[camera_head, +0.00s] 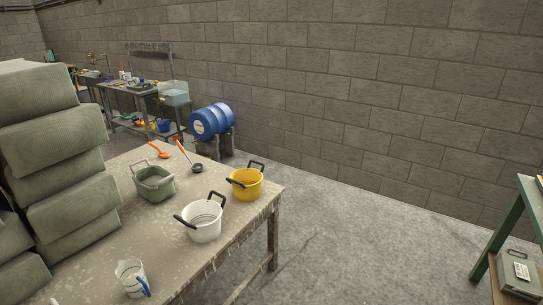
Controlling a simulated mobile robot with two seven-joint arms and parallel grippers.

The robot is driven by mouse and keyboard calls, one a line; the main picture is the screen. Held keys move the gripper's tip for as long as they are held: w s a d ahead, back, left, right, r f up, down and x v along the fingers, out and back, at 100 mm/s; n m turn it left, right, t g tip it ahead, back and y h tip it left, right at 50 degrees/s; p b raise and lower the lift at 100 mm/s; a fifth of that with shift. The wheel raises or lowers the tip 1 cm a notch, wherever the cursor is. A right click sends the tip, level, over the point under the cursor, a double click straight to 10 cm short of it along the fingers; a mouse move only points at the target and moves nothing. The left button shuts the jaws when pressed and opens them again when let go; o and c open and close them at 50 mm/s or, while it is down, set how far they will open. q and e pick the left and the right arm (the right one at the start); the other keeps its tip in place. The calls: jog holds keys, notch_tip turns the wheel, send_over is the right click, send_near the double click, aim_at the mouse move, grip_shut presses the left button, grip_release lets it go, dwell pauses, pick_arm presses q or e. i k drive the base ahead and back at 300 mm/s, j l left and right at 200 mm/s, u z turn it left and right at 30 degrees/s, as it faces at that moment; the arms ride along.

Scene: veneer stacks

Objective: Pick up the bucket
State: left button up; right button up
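Neither of my grippers shows in the head view. Several bucket-like vessels stand upright on the worn table (95,270). A white bucket (205,232) with two dark handles stands near the table's right edge. A yellow bucket (246,190) with dark handles stands behind it, near the far right corner. A green tub (155,187) with handles stands to their left. A white jug (128,281) with a blue handle stands nearer the front. The frame does not show which one is the task's bucket.
Large grey-green stacked blocks (60,175) fill the left side. An orange utensil (158,150) and a dark ladle (188,158) lie at the table's far end. Blue barrels (211,121) and a cluttered bench stand behind. Open concrete floor (355,250) lies to the right, before a green-legged table (508,225).

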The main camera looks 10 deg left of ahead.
aim_at(245, 182)
jog(key=i+u, duration=0.3)
jog(key=i+l+u, duration=0.3)
jog(key=i, duration=0.2)
jog(key=i+l+u, duration=0.6)
jog(key=u, duration=0.15)
jog(key=i+l+u, duration=0.45)
